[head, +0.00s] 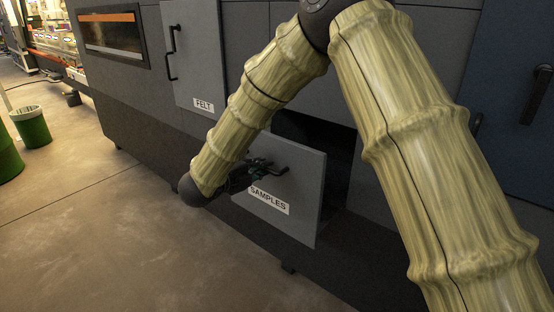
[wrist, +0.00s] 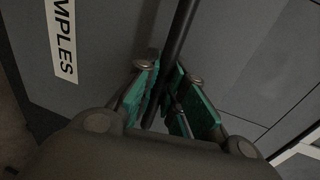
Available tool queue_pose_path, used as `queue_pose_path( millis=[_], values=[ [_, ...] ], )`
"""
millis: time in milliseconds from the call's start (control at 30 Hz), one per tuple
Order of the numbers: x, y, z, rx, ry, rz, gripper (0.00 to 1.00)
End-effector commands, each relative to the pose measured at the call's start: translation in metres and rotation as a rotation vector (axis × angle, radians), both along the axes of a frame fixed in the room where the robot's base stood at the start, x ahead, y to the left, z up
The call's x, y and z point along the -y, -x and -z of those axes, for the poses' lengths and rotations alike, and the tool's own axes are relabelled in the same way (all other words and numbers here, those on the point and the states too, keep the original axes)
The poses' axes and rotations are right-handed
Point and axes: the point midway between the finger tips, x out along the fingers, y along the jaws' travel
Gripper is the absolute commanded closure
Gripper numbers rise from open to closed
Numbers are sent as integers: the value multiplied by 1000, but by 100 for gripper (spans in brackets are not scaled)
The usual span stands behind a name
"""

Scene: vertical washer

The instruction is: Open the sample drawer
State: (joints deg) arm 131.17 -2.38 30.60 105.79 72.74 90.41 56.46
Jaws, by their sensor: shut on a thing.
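The sample drawer (head: 300,205) has a grey front with a white "SAMPLES" label (head: 268,199). Its front stands out from the machine, and a dark opening shows behind it. In the wrist view the label (wrist: 62,38) is at upper left, beside the drawer front (wrist: 115,50). My gripper (head: 258,168) is at the black handle (head: 280,172) on the drawer front. In the wrist view its green-padded fingers (wrist: 170,95) are shut around the dark handle bar (wrist: 182,35). Part of the handle is hidden by the fingers.
A grey panel labelled "FELT" (head: 188,55) with a black handle is above left of the drawer. Green bins (head: 33,130) stand at the far left. The concrete floor (head: 120,230) in front is clear. A dark blue panel (head: 515,100) is at right.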

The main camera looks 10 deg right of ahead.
Motion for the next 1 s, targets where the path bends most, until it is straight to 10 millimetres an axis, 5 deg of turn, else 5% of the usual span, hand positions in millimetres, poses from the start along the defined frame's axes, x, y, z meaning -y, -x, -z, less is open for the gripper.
queue_pose_path(
  millis=[233,667,700,800,1000],
  values=[
    [-24,17,-1,1,-1,-3,100],
    [-27,19,-2,3,-1,-1,100],
    [-27,19,-1,3,-1,-1,83],
    [-27,20,-1,2,-1,-1,66],
    [-26,20,-1,2,0,0,66]
  ],
)
